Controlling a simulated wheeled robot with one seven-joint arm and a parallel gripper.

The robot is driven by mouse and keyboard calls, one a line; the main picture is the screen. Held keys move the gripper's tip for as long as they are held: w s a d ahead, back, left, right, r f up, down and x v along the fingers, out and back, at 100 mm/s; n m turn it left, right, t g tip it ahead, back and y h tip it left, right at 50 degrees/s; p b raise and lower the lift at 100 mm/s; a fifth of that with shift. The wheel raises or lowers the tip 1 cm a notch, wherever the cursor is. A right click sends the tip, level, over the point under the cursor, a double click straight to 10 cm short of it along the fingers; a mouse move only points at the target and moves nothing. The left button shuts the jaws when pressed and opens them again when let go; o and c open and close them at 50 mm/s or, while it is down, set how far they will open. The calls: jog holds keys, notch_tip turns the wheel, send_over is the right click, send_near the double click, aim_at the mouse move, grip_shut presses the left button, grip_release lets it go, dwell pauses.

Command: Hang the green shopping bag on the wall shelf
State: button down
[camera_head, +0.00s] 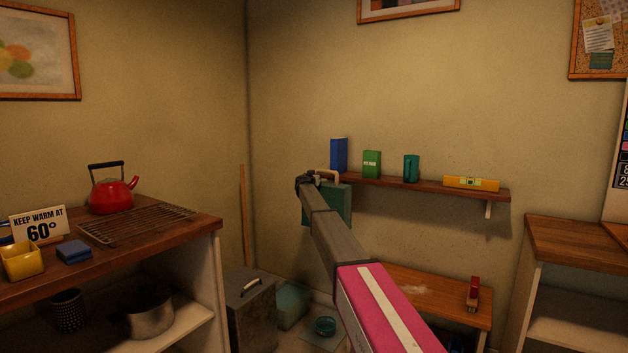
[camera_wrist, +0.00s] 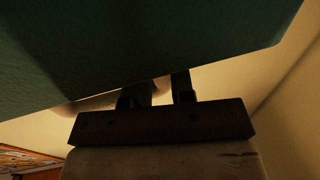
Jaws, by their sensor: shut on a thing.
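The green shopping bag (camera_head: 340,204) hangs in the air at the left end of the wall shelf (camera_head: 428,188), with its tan handle (camera_head: 328,174) on top. My gripper (camera_head: 308,182) is at the bag's upper left and is shut on it. In the wrist view the bag (camera_wrist: 130,45) fills the top of the picture, and my gripper's fingers (camera_wrist: 161,92) reach up to its handle. The exact grip is dark and partly hidden. I cannot tell whether the bag touches the shelf.
A low wooden bench (camera_head: 425,293) is below. A counter with a red kettle (camera_head: 112,194) is at left.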

jog(key=shift+d+x, duration=0.25)
jog(key=shift+x, duration=1.35)
jog(key=shift+w+d+f, duration=0.25)
jog(key=shift+d+f, duration=0.05)
jog(key=shift+f, duration=0.7)
